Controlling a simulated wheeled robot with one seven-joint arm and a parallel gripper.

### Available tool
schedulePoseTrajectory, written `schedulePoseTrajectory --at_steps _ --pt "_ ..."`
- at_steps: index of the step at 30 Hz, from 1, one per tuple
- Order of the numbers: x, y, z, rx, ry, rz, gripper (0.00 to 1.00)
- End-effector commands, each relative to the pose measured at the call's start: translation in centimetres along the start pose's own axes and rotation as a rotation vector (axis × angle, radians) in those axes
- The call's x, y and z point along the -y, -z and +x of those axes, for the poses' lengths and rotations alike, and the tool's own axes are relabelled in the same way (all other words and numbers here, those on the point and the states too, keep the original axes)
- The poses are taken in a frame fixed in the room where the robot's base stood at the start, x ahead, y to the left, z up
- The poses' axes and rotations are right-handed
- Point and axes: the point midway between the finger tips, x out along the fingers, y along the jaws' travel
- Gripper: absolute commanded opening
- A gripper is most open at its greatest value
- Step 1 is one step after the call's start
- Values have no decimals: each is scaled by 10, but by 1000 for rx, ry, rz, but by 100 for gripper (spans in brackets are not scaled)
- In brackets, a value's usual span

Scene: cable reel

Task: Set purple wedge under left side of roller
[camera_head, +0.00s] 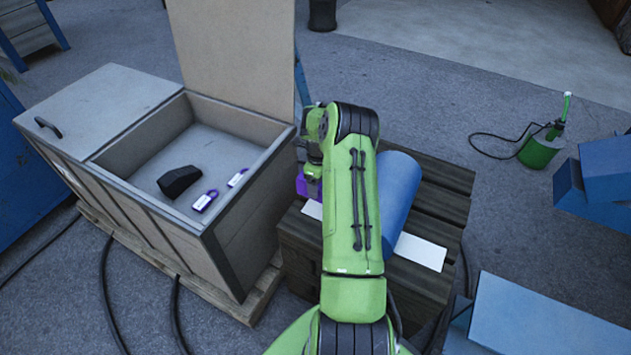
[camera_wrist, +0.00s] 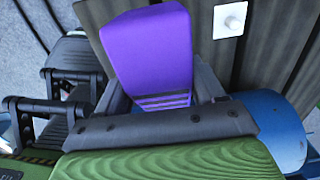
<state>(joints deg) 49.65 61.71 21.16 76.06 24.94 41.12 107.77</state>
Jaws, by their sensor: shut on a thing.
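The purple wedge (camera_wrist: 150,48) is between the fingers of my gripper (camera_wrist: 163,88), which is shut on it. In the head view the wedge (camera_head: 304,184) shows only in part, at the left edge of the wooden slatted stand. My green arm hides the rest of it. The blue roller (camera_head: 399,188) lies on the stand to the right of my arm, and its left side is hidden there. In the wrist view part of the roller (camera_wrist: 282,125) shows at the lower right, beside my gripper. I cannot tell whether the wedge touches the roller or the stand.
The slatted stand (camera_head: 447,188) carries a white strip (camera_head: 420,251) under the roller. To its left is an open wooden crate (camera_head: 238,118) with a raised lid, holding a black block (camera_head: 179,181) and two purple-and-white tags. A green canister (camera_head: 540,150) and blue blocks stand at right.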

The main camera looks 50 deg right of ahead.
Motion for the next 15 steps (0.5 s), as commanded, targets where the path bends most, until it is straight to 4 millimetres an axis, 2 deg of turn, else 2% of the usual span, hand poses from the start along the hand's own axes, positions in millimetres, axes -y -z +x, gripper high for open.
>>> schedulePoseTrajectory --at_steps 15 --pt "0 0 48 1 2 -2 13"
